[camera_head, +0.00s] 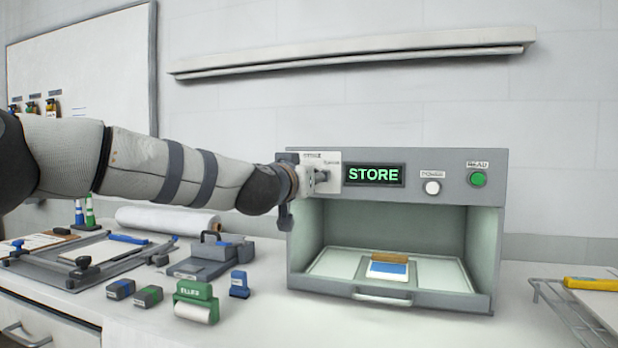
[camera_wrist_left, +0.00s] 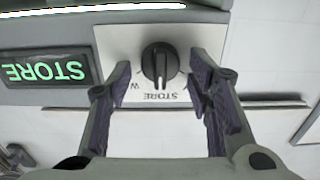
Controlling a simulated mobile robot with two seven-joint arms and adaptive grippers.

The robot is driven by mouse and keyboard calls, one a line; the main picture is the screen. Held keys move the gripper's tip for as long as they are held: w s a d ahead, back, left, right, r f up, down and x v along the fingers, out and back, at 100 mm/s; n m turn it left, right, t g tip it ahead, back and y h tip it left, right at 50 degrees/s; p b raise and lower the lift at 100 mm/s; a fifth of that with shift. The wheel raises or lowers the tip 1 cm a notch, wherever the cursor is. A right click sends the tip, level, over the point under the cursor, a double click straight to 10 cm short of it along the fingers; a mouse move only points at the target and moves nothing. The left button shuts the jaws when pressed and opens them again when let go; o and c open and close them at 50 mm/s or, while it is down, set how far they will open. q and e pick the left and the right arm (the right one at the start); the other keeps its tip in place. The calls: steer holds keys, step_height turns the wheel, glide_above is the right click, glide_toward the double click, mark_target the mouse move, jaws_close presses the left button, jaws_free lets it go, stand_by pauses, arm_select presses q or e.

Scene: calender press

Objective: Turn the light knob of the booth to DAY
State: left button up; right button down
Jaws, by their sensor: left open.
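The grey booth (camera_head: 400,222) stands on the counter, and its display (camera_head: 374,174) reads STORE in green. The black light knob (camera_wrist_left: 159,60) sits on a white plate (camera_wrist_left: 108,42) beside the display, which is upside down in the left wrist view (camera_wrist_left: 45,72). The knob's ridge lines up with the word STORE on the plate; most other markings are hidden by my fingers. My left gripper (camera_wrist_left: 158,88) is open, with one finger on each side of the knob and a visible gap to it.
A white POWER button (camera_head: 432,188) and a green READ button (camera_head: 478,179) are on the booth's front. A sample tile (camera_head: 388,270) lies inside. Small blocks and a green roller (camera_head: 196,302) lie left, a wire rack (camera_head: 565,310) right.

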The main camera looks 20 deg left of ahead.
arm_select(q)
steer(key=shift+r, duration=0.2)
arm_select(e)
steer(key=shift+w, duration=0.1)
arm_select(q)
steer(key=c, duration=1.1)
arm_select(e)
steer(key=shift+w+r, duration=0.1)
steer(key=shift+r, duration=0.05)
arm_select(q)
steer(key=shift+a+f+n+p, duration=0.15)
steer(key=shift+n+p, duration=0.1)
steer(key=shift+n, duration=1.7)
steer(key=shift+a+f+n+p, duration=0.1)
steer(key=shift+n+p, duration=0.1)
steer(key=shift+n, duration=1.8)
steer(key=shift+a+f+n+p, duration=0.15)
steer(key=shift+n+p, duration=0.1)
steer(key=shift+n, duration=1.7)
arm_select(e)
steer(key=shift+w+r+t, duration=0.4)
steer(key=shift+w+r, duration=0.35)
steer(key=shift+w, duration=0.1)
arm_select(q)
steer(key=shift+r, duration=0.1)
